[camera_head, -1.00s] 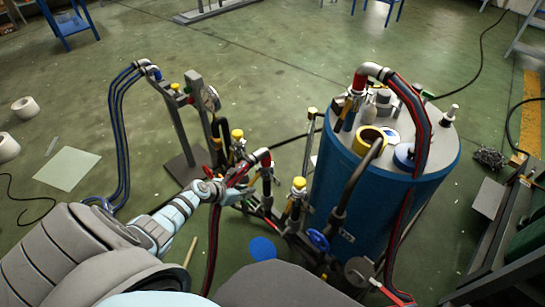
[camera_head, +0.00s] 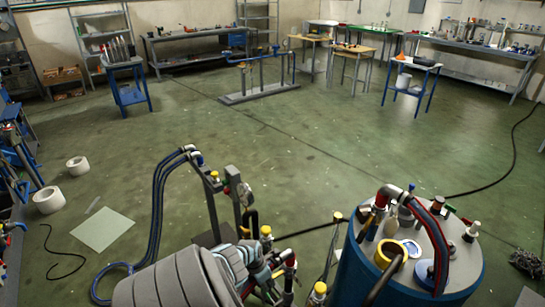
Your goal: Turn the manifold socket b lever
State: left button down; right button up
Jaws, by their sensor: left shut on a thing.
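The manifold stands low in the middle of the camera_head view, with yellow-topped fittings (camera_head: 266,232) and a hose joint with a red collar (camera_head: 290,262). My left arm comes in from the bottom left and covers part of it. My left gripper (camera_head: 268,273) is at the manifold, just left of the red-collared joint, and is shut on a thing. The held part is hidden behind my wrist, and I cannot make out the socket b lever separately. My right gripper is not in view.
A blue vessel (camera_head: 352,272) with a grey lid, hoses and fittings stands close at the right. A gauge stand (camera_head: 213,207) with dark blue hoses (camera_head: 157,205) rises behind my left arm. Open green floor (camera_head: 300,150) lies beyond, with benches along the back wall.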

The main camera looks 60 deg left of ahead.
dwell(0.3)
pick_arm(q)
jog(key=c, duration=1.5)
grip_release()
jog(key=shift+a, duration=0.1)
jog(key=shift+s+r, duration=0.1)
jog(key=shift+r, duration=0.1)
jog(key=v, duration=1.1)
jog(key=shift+a+f, duration=0.1)
jog(key=shift+d+r, duration=0.2)
jog(key=shift+r, duration=0.15)
